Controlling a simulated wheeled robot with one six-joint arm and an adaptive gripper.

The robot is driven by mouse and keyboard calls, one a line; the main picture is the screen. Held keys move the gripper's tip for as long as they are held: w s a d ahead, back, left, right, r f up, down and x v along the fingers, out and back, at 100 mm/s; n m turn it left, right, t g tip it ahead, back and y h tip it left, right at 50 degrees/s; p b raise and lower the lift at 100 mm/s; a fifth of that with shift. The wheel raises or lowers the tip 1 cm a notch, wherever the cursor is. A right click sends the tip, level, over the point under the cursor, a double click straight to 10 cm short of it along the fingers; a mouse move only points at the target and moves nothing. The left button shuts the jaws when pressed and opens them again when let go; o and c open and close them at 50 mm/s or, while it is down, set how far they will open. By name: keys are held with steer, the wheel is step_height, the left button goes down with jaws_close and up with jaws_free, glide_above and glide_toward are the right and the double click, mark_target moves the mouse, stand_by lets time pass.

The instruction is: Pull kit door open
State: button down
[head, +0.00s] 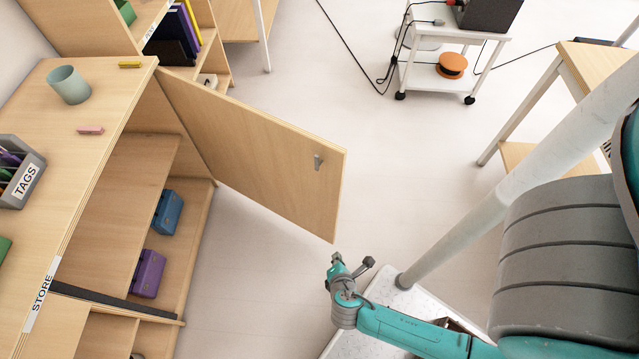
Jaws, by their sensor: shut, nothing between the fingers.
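The wooden kit door (260,150) stands swung wide out from the cabinet, hinged at the cabinet's far end. A small grey handle (318,162) is on its visible face near the free edge. The cabinet interior (135,190) is exposed on the left. My gripper (339,264) is small in view, just below the door's lower free corner in the picture. It looks shut and empty, away from the handle. I cannot tell whether it touches the door edge.
Inside the cabinet are a blue case (167,212) and a purple case (147,273). On its top are a cup (69,85), a pink block (90,130) and a TAGS caddy (20,172). A white cart (450,75) stands far back.

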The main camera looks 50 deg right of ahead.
steer(key=w+d+n+h, duration=0.2)
steer(key=w+h, duration=0.1)
steer(key=w, duration=0.2)
steer(key=n+g+h, duration=0.2)
steer(key=g+h, duration=0.2)
steer(key=h, duration=0.4)
glide_toward(324, 178)
steer(key=d, duration=0.4)
steer(key=w+d, duration=0.1)
steer(key=d, duration=0.2)
steer(key=shift+r, duration=0.15)
steer(key=shift+s+d, duration=0.1)
